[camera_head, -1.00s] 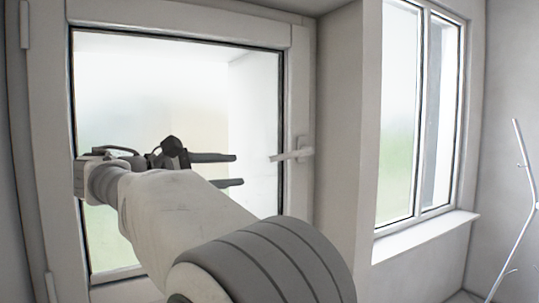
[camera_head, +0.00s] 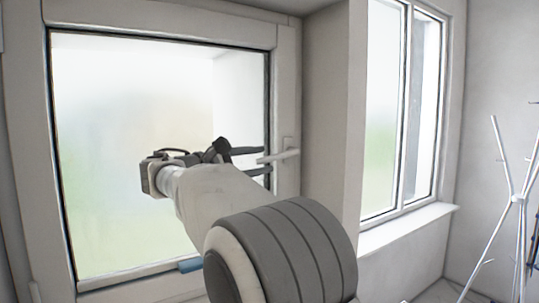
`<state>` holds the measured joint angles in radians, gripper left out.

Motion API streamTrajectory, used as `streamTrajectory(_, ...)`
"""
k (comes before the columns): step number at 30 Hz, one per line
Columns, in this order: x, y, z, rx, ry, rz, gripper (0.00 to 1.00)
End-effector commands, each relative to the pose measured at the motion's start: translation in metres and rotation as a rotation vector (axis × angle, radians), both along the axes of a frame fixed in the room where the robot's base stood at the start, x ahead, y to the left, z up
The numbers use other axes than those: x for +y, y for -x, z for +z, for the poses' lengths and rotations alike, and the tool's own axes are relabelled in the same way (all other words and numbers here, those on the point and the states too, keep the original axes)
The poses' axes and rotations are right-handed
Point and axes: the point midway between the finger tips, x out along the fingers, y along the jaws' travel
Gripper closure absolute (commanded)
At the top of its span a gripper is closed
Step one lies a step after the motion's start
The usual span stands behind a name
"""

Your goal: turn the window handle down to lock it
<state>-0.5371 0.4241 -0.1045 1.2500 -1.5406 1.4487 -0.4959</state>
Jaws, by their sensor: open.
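The white window handle (camera_head: 284,154) sits on the right side of the window frame. Its lever points left, nearly level, with its free end slightly lower. My gripper (camera_head: 266,160) reaches in from the left and is open, with one dark finger above the other. The lever's free end appears in the gap between the fingertips. I cannot tell whether the fingers touch it or how their depths compare. The window sash (camera_head: 160,37) looks shut in its frame. My arm hides part of the lower pane.
A second window (camera_head: 380,120) with a sill (camera_head: 405,229) stands to the right, past a wall corner. A white coat stand (camera_head: 519,199) is at the far right. A small blue object (camera_head: 190,265) lies at the first window's lower edge.

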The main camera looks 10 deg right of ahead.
Motion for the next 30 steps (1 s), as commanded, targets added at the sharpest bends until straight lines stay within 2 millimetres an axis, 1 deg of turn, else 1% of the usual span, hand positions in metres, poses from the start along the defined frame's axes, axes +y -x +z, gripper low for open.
streamTrajectory(1,-0.009,-0.005,0.002,0.001,0.000,-0.003,0.49)
streamTrajectory(6,-0.025,-0.015,0.001,0.002,0.001,-0.001,0.49)
streamTrajectory(11,-0.030,-0.019,0.000,0.001,0.000,0.001,0.49)
streamTrajectory(18,-0.031,-0.019,-0.001,0.001,0.000,0.001,0.49)
streamTrajectory(26,-0.030,-0.019,0.000,0.001,0.000,0.001,0.96)
streamTrajectory(27,-0.030,-0.019,0.000,0.001,0.000,0.001,1.00)
streamTrajectory(30,-0.030,-0.019,0.000,0.000,0.000,0.001,1.00)
